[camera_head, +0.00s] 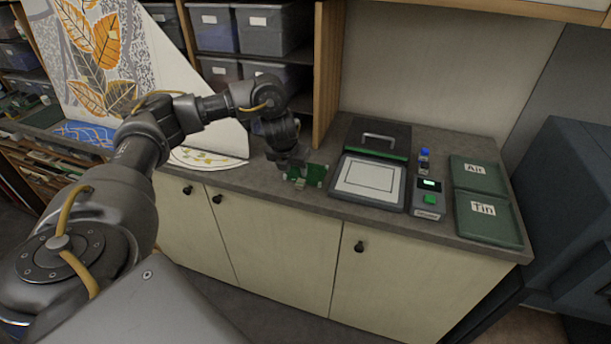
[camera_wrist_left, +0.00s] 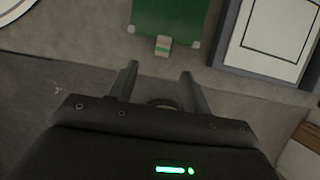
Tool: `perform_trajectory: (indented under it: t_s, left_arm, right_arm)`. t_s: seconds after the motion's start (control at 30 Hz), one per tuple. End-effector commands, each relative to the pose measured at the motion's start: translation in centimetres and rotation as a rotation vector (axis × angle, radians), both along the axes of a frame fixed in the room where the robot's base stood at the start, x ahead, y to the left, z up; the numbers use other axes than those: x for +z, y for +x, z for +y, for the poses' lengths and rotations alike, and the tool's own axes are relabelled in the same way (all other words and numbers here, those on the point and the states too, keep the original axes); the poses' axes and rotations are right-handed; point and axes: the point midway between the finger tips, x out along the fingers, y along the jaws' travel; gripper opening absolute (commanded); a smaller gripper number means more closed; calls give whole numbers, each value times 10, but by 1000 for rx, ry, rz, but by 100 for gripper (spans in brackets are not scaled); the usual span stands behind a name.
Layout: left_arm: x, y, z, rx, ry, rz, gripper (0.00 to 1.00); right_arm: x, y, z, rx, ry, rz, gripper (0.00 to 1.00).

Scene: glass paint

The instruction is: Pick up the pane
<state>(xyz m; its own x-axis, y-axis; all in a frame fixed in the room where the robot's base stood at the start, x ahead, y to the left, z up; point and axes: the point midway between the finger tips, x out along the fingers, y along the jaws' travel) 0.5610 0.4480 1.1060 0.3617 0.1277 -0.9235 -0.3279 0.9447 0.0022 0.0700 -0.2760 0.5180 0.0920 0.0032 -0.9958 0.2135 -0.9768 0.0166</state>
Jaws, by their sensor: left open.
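A green stand (camera_head: 308,174) sits on the grey counter, left of the framed light panel. In the wrist view it is a green board (camera_wrist_left: 168,17) with pale round feet at its near corners. A small pale piece with a greenish band (camera_wrist_left: 162,45) sticks out from its near edge; it may be the pane, but I cannot tell for sure. My left gripper (camera_wrist_left: 160,72) is open and empty, with its two fingers pointing toward that piece and a short gap before it. In the head view my left gripper (camera_head: 290,163) is just left of the stand, its fingers hard to make out.
The framed light panel (camera_head: 400,186) lies right of the stand, with a black handled case (camera_head: 348,134) behind it. A small device with a green button (camera_head: 430,199), a blue-capped bottle (camera_head: 423,161) and two green trays, Air (camera_head: 490,184) and Tin (camera_head: 490,232), are farther right.

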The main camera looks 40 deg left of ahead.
Motion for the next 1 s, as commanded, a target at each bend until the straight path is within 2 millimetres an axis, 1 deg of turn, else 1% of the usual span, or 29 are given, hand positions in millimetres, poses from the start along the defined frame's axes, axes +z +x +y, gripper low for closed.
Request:
perform_trajectory:
  t_s: [0.03,0.17,0.27,0.47,0.7,0.83,1.0]
  left_arm:
    - [-14,2,1,4,-3,5,49]
    - [-29,9,2,2,-3,3,49]
    - [-34,12,4,2,-1,2,49]
    - [-36,14,4,2,-2,0,49]
    - [-66,26,3,4,-6,4,49]
    - [-77,32,6,4,-2,4,49]
    - [-82,34,7,2,-2,0,49]
  right_arm:
    - [-6,0,-1,0,-1,0,36]
    - [-12,0,-1,0,-1,0,36]
    - [-14,0,-1,0,-1,0,36]
    - [-14,0,-1,0,-1,0,36]
    - [-21,-1,0,0,0,0,36]
    - [-16,-1,0,-1,1,0,36]
    - [-16,-1,2,-1,2,0,36]
